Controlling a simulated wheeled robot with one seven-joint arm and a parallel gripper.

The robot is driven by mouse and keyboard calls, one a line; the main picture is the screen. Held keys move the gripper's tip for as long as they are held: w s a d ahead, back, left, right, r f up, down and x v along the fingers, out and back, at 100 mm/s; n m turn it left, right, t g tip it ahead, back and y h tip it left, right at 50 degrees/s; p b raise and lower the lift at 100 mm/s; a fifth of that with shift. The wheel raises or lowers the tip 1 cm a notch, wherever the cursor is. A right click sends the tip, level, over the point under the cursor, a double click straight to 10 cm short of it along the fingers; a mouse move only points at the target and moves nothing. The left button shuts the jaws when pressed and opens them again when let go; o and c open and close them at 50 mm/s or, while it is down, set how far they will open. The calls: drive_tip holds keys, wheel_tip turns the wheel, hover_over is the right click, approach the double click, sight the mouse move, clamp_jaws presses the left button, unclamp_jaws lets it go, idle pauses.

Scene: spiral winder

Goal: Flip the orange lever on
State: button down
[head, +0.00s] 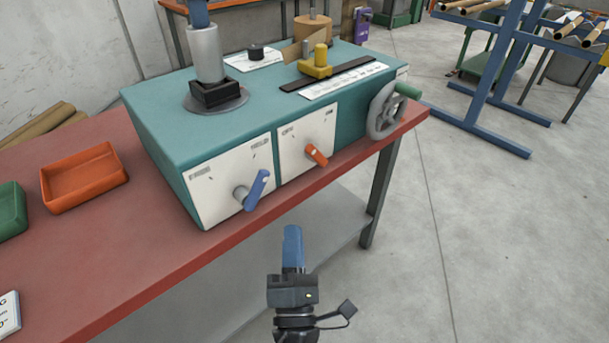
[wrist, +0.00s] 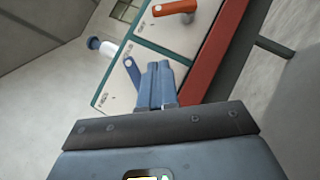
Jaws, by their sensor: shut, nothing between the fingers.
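The orange lever (head: 316,155) is on the right white panel on the front of the teal machine (head: 165,150). It slants, with its tip down to the right. It also shows at the top of the wrist view (wrist: 176,8). My gripper (head: 292,230) is shut and empty, in front of the table edge and below the levers, apart from the orange lever. Its blue fingers (wrist: 158,70) show together in the wrist view. A blue lever (head: 257,190) is on the left white panel, near the fingers in the wrist view (wrist: 132,75).
A grey handwheel (head: 385,112) with a green handle is right of the orange lever. The red table edge (head: 185,272) runs below the panels. Orange (head: 84,178) and green (head: 11,212) trays stand at left.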

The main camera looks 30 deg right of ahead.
drive_tip(key=p, duration=0.3)
approach(317, 156)
drive_tip(key=w+a+r, duration=0.2)
drive_tip(key=w+a, duration=0.1)
drive_tip(key=w, duration=0.2)
drive_tip(key=d, duration=0.1)
drive_tip(key=d+r, duration=0.1)
drive_tip(key=shift+w+d+r+p, duration=0.3)
drive_tip(key=shift+d+r+p, duration=0.05)
drive_tip(key=shift+d+p, duration=0.05)
